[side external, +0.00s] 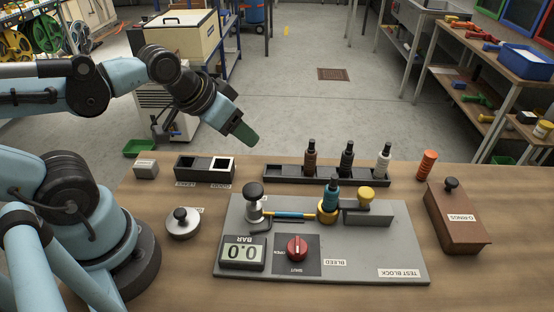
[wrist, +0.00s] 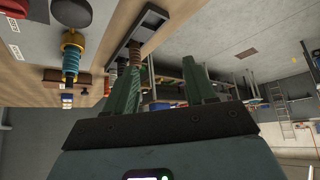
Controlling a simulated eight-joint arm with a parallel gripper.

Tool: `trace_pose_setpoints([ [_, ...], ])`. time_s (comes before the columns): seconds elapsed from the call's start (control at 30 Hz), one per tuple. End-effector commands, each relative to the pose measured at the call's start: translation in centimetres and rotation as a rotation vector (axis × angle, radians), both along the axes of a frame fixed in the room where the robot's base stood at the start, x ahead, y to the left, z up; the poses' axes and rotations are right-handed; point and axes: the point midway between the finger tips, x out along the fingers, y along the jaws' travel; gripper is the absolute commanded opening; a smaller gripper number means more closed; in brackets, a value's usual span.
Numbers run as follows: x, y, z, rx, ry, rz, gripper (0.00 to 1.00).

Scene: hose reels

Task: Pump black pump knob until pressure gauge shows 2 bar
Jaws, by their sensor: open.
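The black pump knob (side external: 254,188) tops a pale metal pump at the left of the grey test block (side external: 400,268). The pressure gauge (side external: 243,252) is a digital display at the block's near left corner; it appears upside down and reads 0.0 BAR. My gripper (side external: 245,136) is in the air behind and above the block, well apart from the knob. In the wrist view its two green fingers (wrist: 168,88) are spread with nothing held between them. A dark round knob (wrist: 72,12) shows at the top of that view; I cannot tell whether it is the pump knob.
A red bleed knob (side external: 297,248) sits beside the gauge. A blue-ringed fitting (side external: 331,193) and a yellow knob (side external: 366,195) stand on the block. Behind it is a black rack (side external: 284,174) with several upright nozzles. A brown O-rings box (side external: 457,220) is at right.

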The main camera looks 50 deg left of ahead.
Motion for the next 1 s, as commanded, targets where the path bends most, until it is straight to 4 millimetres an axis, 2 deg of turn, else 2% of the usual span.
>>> trace_pose_setpoints([
  [0.03,0.00,0.00,0.00,0.000,0.000,0.000,0.47],
  [0.07,0.00,0.00,0.00,0.000,0.000,0.000,0.42],
  [0.33,0.00,0.00,0.00,0.000,0.000,0.000,0.01],
  [1.0,0.00,0.00,0.00,0.000,0.000,0.000,0.00],
])
